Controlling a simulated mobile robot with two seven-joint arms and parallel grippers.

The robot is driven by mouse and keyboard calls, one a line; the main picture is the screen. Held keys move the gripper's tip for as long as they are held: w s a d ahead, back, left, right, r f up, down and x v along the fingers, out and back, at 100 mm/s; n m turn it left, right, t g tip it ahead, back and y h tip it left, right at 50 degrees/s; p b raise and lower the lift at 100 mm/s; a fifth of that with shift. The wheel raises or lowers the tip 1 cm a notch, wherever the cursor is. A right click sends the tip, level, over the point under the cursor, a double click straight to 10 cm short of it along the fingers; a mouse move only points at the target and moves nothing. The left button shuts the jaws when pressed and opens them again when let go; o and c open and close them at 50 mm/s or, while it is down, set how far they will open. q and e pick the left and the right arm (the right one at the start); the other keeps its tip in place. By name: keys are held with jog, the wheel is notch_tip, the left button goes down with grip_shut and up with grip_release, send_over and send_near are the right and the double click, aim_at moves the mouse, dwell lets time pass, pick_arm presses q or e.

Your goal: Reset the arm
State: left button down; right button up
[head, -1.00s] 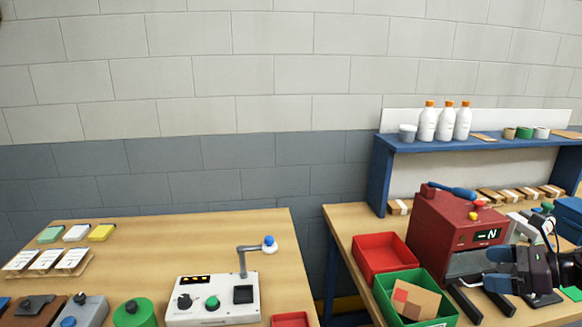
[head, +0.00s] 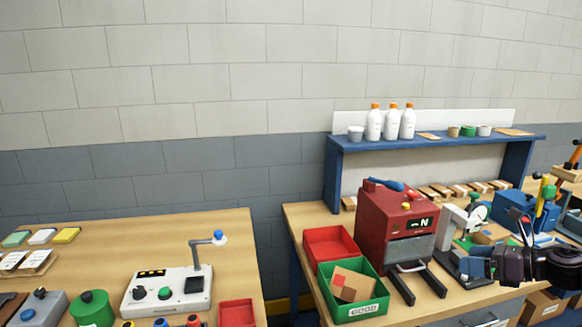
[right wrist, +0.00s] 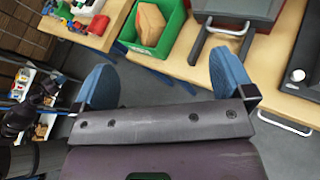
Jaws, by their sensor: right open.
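My right gripper (right wrist: 165,80) is open and empty in the right wrist view, its two blue fingers spread apart over the floor beside the bench edge. In the head view my right arm comes in at the right edge, in front of the right bench; its fingertips are hard to make out there. The red machine (head: 395,228) with a small display stands on the right bench, apart from my arm. The white control box (head: 168,290) on the left bench carries a grey bent arm with a blue ball (head: 220,236).
A red bin (head: 330,241) and a green bin (head: 362,311) holding a brown block stand left of the machine. A blue shelf (head: 440,142) with white bottles stands behind. A gap separates the two benches. A grey-white device (head: 455,222) stands close to my right arm.

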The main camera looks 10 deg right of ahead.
jog(key=s+a+f+m+t+h, duration=0.1)
jog(key=a+f+m+t+h, duration=0.3)
jog(key=m, duration=0.8)
jog(key=s+a+f+m+t+h, duration=0.1)
jog(key=a+f+m, duration=0.4)
jog(key=m, duration=0.7)
jog(key=s+a+f+m+g+h, duration=0.1)
jog(key=s+a+f+m+h, duration=0.1)
jog(key=s+a+f+m, duration=0.3)
jog(key=s+a+f+m+g+h, duration=0.2)
jog(key=s+a+f+m, duration=0.4)
jog(key=s+f+m, duration=0.5)
jog(key=s+f, duration=0.2)
jog(key=s, duration=0.3)
jog(key=shift+f+g+h, duration=0.15)
jog(key=shift+g+h, duration=0.15)
